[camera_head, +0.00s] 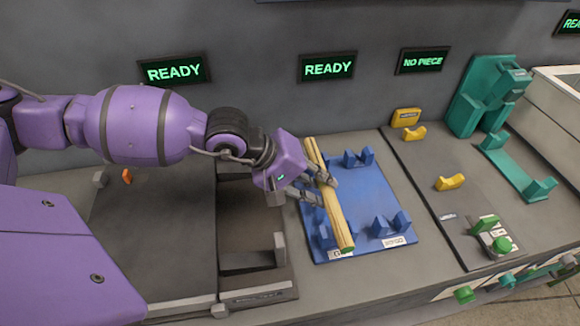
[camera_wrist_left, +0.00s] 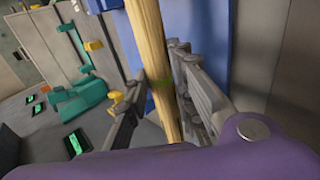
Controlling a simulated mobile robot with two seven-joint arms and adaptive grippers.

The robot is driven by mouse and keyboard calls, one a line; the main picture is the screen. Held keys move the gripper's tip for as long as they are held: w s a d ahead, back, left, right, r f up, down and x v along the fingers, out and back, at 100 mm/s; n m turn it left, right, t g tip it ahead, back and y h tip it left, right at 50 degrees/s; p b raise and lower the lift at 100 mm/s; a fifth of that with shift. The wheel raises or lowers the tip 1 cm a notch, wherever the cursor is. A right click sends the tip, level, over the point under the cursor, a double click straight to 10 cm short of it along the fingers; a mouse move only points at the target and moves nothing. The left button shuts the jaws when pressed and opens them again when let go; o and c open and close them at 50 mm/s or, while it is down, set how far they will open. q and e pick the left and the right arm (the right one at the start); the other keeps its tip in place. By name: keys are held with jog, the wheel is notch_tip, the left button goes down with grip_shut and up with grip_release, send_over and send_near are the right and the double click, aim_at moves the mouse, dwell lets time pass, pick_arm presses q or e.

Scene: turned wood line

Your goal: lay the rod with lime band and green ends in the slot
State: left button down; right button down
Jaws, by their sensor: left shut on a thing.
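The pale wood rod (camera_head: 338,220) slants over the left side of the blue fixture plate (camera_head: 372,190). Its near end shows green, and a green mark shows between the fingers in the left wrist view. My left gripper (camera_head: 319,184) is shut on the rod along its length; its fingers are on both sides of the rod (camera_wrist_left: 148,40) in the left wrist view. The rod is over the left pair of blue cradles; I cannot tell whether it touches them. The right pair, with a near cradle (camera_head: 391,224), is empty. My right gripper is not in view.
A dark station with a stepped channel (camera_head: 250,240) lies left of the plate. To the right are yellow cradles (camera_head: 450,182), a green button (camera_head: 502,244) and a teal fixture (camera_head: 485,100). Screens on the back wall read READY (camera_head: 328,68) and NO PIECE (camera_head: 422,60).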

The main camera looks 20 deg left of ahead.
pick_arm(q)
jog(key=c, duration=1.4)
grip_release()
jog(key=shift+r, duration=0.15)
jog(key=v, duration=1.2)
